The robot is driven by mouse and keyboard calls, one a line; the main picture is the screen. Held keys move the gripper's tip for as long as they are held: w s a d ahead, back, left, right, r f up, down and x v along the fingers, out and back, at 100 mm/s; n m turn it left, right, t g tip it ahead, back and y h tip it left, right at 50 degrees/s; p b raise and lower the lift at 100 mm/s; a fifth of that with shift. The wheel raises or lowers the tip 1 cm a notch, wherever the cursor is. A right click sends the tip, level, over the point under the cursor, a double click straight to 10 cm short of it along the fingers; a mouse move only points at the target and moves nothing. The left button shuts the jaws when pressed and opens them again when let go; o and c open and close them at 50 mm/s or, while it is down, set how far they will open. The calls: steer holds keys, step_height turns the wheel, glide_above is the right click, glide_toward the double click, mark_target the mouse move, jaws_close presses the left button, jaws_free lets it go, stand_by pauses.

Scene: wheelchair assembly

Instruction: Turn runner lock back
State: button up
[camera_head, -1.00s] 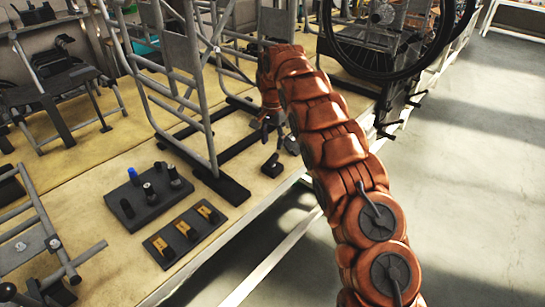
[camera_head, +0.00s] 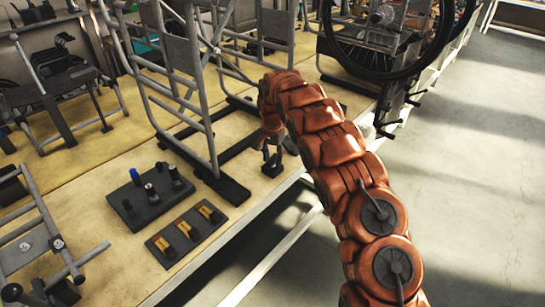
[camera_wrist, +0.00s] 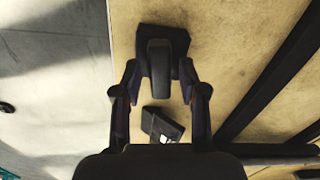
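A small black block with a raised rounded lever or knob, perhaps the runner lock (camera_wrist: 159,62), stands near the table edge. It also shows in the head view (camera_head: 272,170). My gripper (camera_wrist: 160,77) is right over it, with one finger on each side of the raised part. The fingers look apart, with narrow gaps beside the lever; whether they touch the block's base I cannot tell. In the head view my gripper (camera_head: 271,152) points down at the block. A second dark block (camera_wrist: 162,124) lies between the fingers' bases in the wrist view.
The yellow table (camera_head: 110,165) holds a grey upright frame (camera_head: 206,125) on dark feet close to my gripper. A dark holder with knobs (camera_head: 150,198) and a tray with yellow pieces (camera_head: 187,235) lie nearby. A wheel (camera_head: 390,72) stands at the back right.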

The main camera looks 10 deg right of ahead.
jaws_close()
steer(key=shift+n+b, duration=0.35)
steer(key=shift+n, duration=0.05)
steer(key=shift+f+n+b, duration=0.1)
steer(key=shift+n+b, duration=0.6)
steer(key=shift+n, duration=0.2)
steer(key=n+b, duration=0.2)
steer(key=n, duration=0.2)
steer(key=shift+n, duration=0.3)
steer(key=n+b, duration=0.2)
steer(key=n, duration=0.1)
steer(key=shift+n+b, duration=0.45)
steer(key=shift+n, duration=1.55)
